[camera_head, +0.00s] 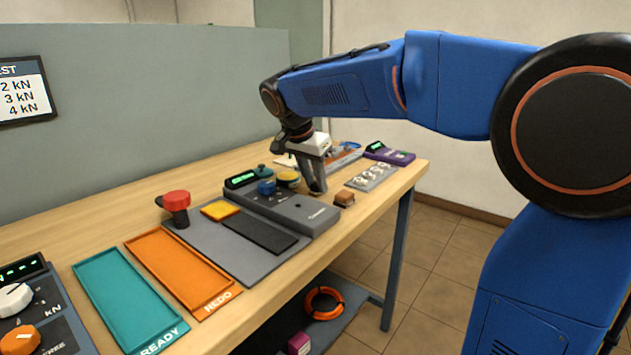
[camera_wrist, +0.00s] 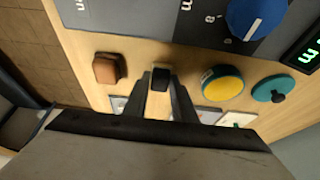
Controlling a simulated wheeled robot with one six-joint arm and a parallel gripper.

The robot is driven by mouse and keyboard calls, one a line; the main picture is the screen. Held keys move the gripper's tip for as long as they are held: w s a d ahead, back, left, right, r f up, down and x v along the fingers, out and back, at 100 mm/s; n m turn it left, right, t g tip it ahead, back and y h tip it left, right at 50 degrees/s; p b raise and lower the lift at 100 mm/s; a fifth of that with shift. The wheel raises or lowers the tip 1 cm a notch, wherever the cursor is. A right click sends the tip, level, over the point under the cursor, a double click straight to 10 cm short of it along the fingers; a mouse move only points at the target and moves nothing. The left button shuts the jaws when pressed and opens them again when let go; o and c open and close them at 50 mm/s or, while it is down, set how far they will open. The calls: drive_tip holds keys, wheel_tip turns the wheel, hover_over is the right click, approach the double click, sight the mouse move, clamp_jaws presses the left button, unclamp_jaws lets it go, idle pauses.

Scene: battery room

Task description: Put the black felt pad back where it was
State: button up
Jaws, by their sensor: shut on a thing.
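My gripper (camera_head: 317,190) points down at the table just behind the grey device with the blue knob. In the wrist view its fingers (camera_wrist: 162,92) are shut on a small black piece (camera_wrist: 160,77), which looks like the black felt pad. In the head view the fingers hide this piece. I cannot tell whether it touches the table. A brown block (camera_head: 344,199) stands close beside the gripper; it also shows in the wrist view (camera_wrist: 108,68), apart from the fingers. A flat black rectangle (camera_head: 258,235) lies on the grey mat (camera_head: 205,243).
The grey device (camera_head: 290,207) has a blue knob (camera_head: 266,187). A yellow-topped round piece (camera_wrist: 222,84) and a teal one (camera_wrist: 273,88) stand near the gripper. Orange (camera_head: 150,252) and teal (camera_head: 105,281) trays lie to the left. A red-topped piece (camera_head: 177,200) stands behind the mat.

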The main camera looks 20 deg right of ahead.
drive_tip(key=shift+f, duration=0.15)
drive_tip(key=o, duration=1)
drive_tip(key=v, duration=1.2)
